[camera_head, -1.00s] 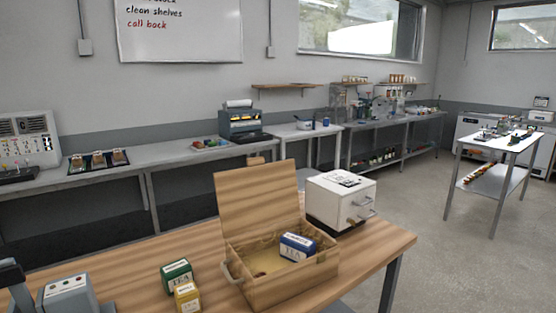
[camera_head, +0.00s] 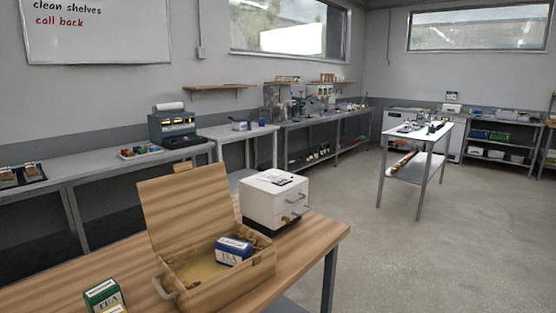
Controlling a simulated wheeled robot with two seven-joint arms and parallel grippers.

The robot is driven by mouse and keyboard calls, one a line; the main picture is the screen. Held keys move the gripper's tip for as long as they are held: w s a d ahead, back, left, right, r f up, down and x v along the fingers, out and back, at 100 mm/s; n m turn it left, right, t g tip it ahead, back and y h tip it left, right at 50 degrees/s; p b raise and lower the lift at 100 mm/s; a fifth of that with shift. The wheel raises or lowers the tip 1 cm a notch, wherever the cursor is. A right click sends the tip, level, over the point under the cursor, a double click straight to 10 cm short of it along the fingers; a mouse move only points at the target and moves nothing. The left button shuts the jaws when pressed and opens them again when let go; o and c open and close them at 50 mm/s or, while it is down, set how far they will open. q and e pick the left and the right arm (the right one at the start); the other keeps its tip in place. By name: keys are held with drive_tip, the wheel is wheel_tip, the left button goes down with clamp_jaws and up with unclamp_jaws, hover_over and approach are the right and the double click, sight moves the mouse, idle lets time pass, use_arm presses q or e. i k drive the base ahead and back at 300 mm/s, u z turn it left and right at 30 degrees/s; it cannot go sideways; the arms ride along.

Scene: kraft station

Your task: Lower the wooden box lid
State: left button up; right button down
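The wooden box (camera_head: 222,287) sits on the wooden table and is open. Its lid (camera_head: 186,208) stands up at the back of the box, tilted slightly backward. A blue tea box (camera_head: 233,250) lies inside at the right side. A rope-like handle shows on the box's left end. Neither of my grippers is in view.
A white drawer unit (camera_head: 272,199) stands on the table (camera_head: 318,236) right behind the box. Open floor lies to the right.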

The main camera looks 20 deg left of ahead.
sight(186, 203)
drive_tip(key=z, duration=0.3)
drive_tip(key=i, duration=1.6)
drive_tip(key=u, duration=2.4)
